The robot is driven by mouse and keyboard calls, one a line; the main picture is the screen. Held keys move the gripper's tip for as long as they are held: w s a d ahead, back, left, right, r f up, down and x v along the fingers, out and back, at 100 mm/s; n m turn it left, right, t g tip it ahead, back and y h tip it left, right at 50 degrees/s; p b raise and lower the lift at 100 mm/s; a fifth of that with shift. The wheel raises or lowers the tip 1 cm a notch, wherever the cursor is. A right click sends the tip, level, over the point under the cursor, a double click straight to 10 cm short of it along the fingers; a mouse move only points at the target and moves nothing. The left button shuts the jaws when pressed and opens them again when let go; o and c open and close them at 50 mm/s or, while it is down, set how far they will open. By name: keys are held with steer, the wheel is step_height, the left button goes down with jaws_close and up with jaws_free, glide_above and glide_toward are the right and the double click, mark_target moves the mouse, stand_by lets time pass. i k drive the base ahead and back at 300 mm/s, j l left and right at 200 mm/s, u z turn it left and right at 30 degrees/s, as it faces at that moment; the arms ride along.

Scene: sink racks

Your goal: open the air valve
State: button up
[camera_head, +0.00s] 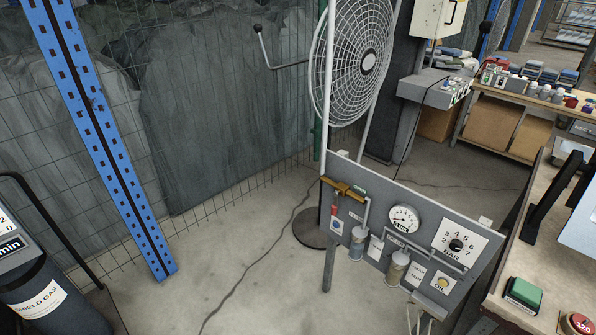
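A grey upright panel (393,257) stands on legs at the lower middle right. At its upper left is a brass fitting (345,189) with a small red lever (334,210) hanging down below it; this looks like the air valve. Grey pipe runs from the brass fitting to a filter bowl (357,243) and on to a second bowl (397,268). A round pressure gauge (403,219) and a BAR dial (457,244) with a black knob sit to the right. The gauge reading is too small to tell. My gripper is not in view.
A large fan (353,60) on a round dark base stands behind the panel. A bench (547,262) with a green block (523,293) is at the right. A shield gas cylinder (42,300) stands lower left.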

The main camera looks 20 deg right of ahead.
mark_target(334, 207)
steer(key=i+l, duration=0.15)
steer(key=i, duration=0.25)
steer(key=i+l, duration=0.15)
steer(key=i, duration=0.2)
steer(key=i+l+u, duration=0.1)
steer(key=i, duration=0.3)
